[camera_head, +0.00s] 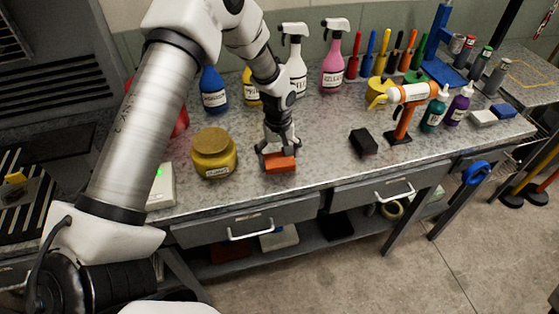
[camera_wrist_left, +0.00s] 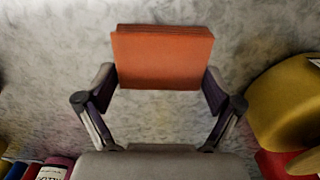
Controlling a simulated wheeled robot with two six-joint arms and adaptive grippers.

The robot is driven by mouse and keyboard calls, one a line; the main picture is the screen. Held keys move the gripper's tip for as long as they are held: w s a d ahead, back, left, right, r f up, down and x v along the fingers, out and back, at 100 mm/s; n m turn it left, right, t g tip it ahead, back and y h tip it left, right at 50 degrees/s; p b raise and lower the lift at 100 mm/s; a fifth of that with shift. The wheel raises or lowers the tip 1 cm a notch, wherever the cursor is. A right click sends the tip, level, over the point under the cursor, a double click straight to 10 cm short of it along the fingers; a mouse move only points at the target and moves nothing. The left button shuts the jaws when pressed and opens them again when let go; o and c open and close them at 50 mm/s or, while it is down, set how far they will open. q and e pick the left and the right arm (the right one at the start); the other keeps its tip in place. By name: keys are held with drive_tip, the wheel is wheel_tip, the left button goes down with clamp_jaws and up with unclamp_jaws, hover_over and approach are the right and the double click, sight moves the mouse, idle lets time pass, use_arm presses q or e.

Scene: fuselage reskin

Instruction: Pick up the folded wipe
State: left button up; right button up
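The folded wipe, an orange flat folded block (camera_head: 280,163), lies near the front edge of the grey bench. It also shows in the left wrist view (camera_wrist_left: 163,57), with layered edges at its top. My left gripper (camera_head: 277,150) points down at the wipe. In the left wrist view its two fingers (camera_wrist_left: 158,78) are spread wide, one beside each side of the wipe's near end. I see no clear grip on it; whether a fingertip touches it is hard to tell. My right gripper is not in view.
A yellow jar (camera_head: 213,156) stands just left of the wipe. A black block (camera_head: 363,141) and an orange-white tool on a stand (camera_head: 404,115) are to the right. White (camera_head: 295,68) and pink (camera_head: 333,65) spray bottles stand behind. Bare bench (camera_head: 320,152) lies right of the wipe.

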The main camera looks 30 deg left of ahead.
sight(277, 157)
use_arm(q)
drive_tip(key=shift+s+r, duration=0.2)
drive_tip(key=shift+s, duration=0.15)
drive_tip(key=shift+c, duration=0.9)
drive_tip(key=shift+w+f, duration=0.2)
drive_tip(key=shift+w, duration=0.15)
drive_tip(key=shift+r+b, duration=0.45)
drive_tip(key=shift+r, duration=0.45)
drive_tip(key=shift+s+r+b, duration=0.45)
drive_tip(key=shift+r+b, duration=0.05)
drive_tip(key=shift+r, duration=0.3)
drive_tip(key=s+d+r+b, duration=0.1)
drive_tip(key=s+b, duration=0.4)
drive_tip(key=s, duration=1)
drive_tip(key=shift+d+r, duration=0.4)
drive_tip(key=shift+d, duration=0.2)
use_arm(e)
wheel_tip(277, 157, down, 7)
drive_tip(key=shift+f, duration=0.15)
use_arm(q)
drive_tip(key=shift+c, duration=0.3)
